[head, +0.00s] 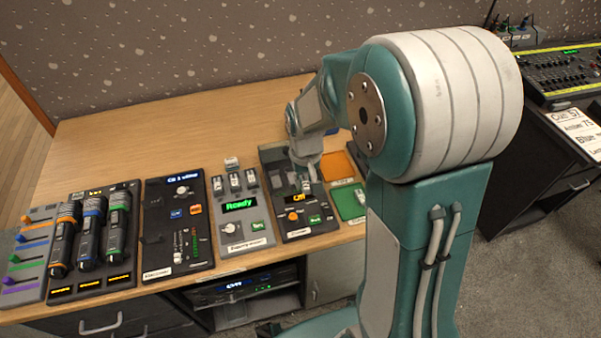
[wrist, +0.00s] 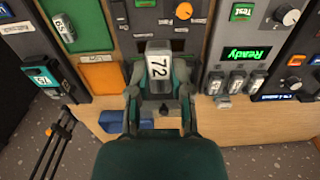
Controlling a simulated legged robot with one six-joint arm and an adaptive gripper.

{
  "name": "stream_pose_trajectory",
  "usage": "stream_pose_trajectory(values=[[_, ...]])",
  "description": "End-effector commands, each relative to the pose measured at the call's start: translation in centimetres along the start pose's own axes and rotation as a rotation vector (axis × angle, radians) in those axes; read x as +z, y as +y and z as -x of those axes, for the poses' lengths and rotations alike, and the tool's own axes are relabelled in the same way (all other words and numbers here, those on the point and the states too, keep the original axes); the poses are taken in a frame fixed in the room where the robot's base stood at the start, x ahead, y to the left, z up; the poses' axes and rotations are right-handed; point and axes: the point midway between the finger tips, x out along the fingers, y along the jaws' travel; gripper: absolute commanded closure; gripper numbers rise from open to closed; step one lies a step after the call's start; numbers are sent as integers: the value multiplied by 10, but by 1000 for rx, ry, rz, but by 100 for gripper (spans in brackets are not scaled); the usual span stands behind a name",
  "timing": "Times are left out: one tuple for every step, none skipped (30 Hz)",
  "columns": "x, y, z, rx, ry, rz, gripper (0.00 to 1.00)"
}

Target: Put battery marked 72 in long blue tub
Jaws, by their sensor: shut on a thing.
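The battery marked 72 (wrist: 158,66) is grey with a white number label, and it is held between the fingers of my gripper (wrist: 160,84) in the wrist view. In the head view my gripper (head: 305,167) is over the dark panel right of the Ready panel; the battery is hard to make out there. A blue tub (wrist: 111,122) lies on the wooden table just beyond the panels in the wrist view, partly hidden by my gripper.
The Ready charging panel (head: 240,207) holds several batteries. Orange (wrist: 103,77) and green (wrist: 88,25) pads lie beside the dark panel; a battery marked 65 (wrist: 64,28) is on the green one. The table (head: 150,130) behind the panels is mostly clear.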

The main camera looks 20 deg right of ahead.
Motion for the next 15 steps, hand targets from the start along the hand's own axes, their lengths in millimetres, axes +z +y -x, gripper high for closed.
stream_pose_trajectory(values=[[4, 0, 2, 0, 1, 0, 100], [6, 0, 3, 0, 1, 0, 100], [8, 0, 4, 0, 1, 0, 100], [9, 0, 4, 0, 1, 0, 100], [10, 0, 5, 0, 1, 0, 100], [11, 0, 6, 0, 1, 0, 100], [11, 0, 7, 0, 1, 0, 100], [12, 0, 9, 0, 1, 0, 100], [12, 0, 11, 0, 1, 0, 100], [12, 0, 13, 0, 1, 0, 100], [12, 0, 14, 0, 1, 0, 100], [12, 0, 16, 0, 2, 0, 100], [12, 0, 18, 0, 2, 0, 100], [12, 0, 19, 0, 1, 0, 100], [12, 0, 21, 0, 0, 0, 100]])
